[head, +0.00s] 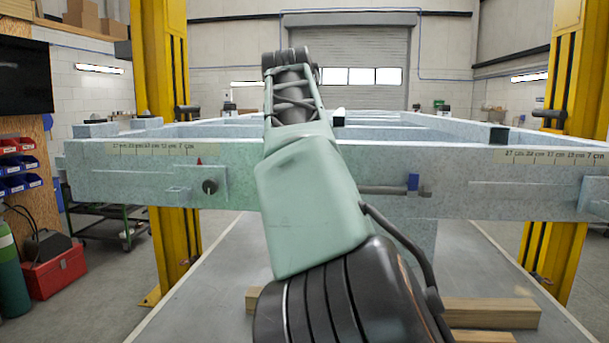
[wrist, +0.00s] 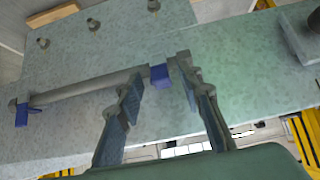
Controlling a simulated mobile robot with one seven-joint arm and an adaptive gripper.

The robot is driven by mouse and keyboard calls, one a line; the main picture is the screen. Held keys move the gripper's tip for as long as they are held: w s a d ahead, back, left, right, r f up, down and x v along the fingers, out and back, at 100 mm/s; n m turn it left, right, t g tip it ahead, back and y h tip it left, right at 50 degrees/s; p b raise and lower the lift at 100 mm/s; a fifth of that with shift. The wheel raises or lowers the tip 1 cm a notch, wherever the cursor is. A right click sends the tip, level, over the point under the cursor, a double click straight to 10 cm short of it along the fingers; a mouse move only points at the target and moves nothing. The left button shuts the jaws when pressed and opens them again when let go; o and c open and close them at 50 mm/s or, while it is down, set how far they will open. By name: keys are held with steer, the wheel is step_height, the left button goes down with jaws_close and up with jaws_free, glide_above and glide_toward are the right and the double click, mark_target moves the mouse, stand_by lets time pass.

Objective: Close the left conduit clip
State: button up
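A grey conduit (wrist: 90,87) runs along the face of the pale beam. The wrist picture appears upside down. In it, one blue clip (wrist: 160,75) sits on the conduit between and beyond my fingertips; it appears to be the left clip. Whether it is open or closed cannot be told. The other blue clip (wrist: 22,115) is near the conduit's far end. It also shows in the head view (head: 413,183). My gripper (wrist: 157,80) is open and empty, with its fingers on either side of the nearer clip. My arm hides the left clip and gripper in the head view.
The long speckled beam (head: 480,180) crosses in front of me, with a bracketed black fitting (head: 209,187) at its left. Yellow posts (head: 175,130) stand on both sides. Timber (head: 490,313) lies on the floor. A bolted plate (wrist: 110,45) borders the conduit.

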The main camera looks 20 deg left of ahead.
steer(key=v, duration=1.2)
steer(key=shift+d+f, duration=0.1)
